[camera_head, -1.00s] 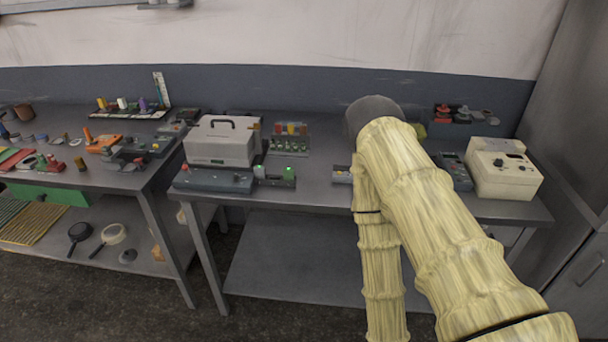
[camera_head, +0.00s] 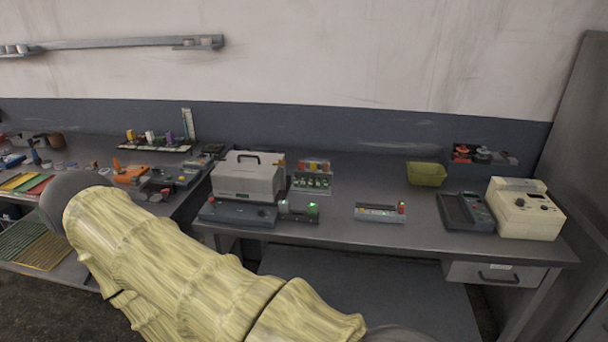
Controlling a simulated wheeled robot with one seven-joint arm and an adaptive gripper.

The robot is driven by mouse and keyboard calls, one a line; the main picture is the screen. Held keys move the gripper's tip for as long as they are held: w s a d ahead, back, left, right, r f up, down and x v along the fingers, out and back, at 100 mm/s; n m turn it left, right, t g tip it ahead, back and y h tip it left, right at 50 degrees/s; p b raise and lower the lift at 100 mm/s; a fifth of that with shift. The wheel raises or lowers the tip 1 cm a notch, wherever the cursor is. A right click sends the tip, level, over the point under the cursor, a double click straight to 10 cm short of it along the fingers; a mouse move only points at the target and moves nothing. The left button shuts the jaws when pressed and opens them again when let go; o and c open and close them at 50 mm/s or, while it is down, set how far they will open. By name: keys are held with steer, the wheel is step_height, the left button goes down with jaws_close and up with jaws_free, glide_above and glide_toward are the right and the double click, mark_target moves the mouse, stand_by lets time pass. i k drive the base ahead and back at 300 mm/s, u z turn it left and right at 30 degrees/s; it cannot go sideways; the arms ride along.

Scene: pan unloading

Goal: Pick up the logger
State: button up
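I cannot tell for sure which device is the logger. Candidates on the right workbench (camera_head: 345,238) are a small grey box with red and yellow parts (camera_head: 380,212), a dark handheld-style instrument with a screen (camera_head: 465,210), and a cream box with a dial (camera_head: 525,207). A low box with green lights (camera_head: 298,210) stands further left. My arm, in a pale yellow sleeve, crosses the lower left. My gripper is not visible.
A large grey case with a handle (camera_head: 248,178) stands on the left of this bench. A yellow-green bin (camera_head: 426,174) and a dark tray of red items (camera_head: 484,160) are at the back. The bench middle is fairly clear. A cluttered second bench lies left.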

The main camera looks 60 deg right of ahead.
mark_target(388, 214)
steer(key=u, duration=0.95)
steer(key=k, duration=1.5)
steer(key=z, duration=1.2)
